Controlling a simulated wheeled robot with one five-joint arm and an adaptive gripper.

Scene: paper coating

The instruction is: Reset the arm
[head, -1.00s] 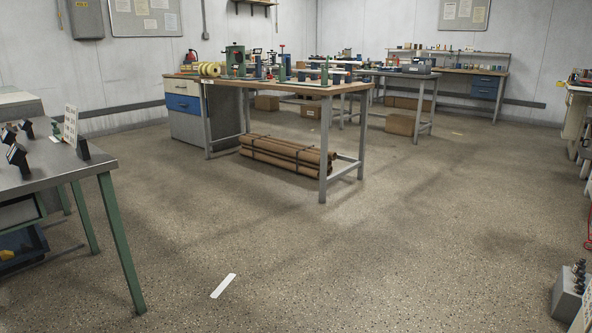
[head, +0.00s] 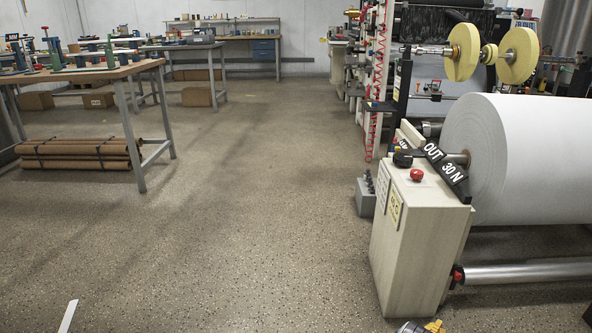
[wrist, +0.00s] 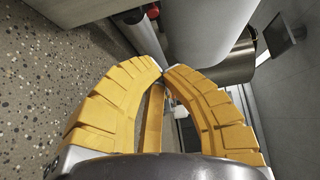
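My gripper (wrist: 162,68) has yellow ribbed fingers. In the wrist view their tips meet, and nothing shows held between them. In the head view only a small yellow and grey part of my gripper (head: 430,327) shows at the bottom edge, low in front of the cream machine cabinet (head: 408,255). The rest of my arm is out of the head view.
A large white paper roll (head: 535,160) is mounted right of the cabinet, above a metal roller (head: 525,272). A grey block (head: 366,197) stands on the floor left of the cabinet. A workbench (head: 92,73) stands at left. The middle floor is clear.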

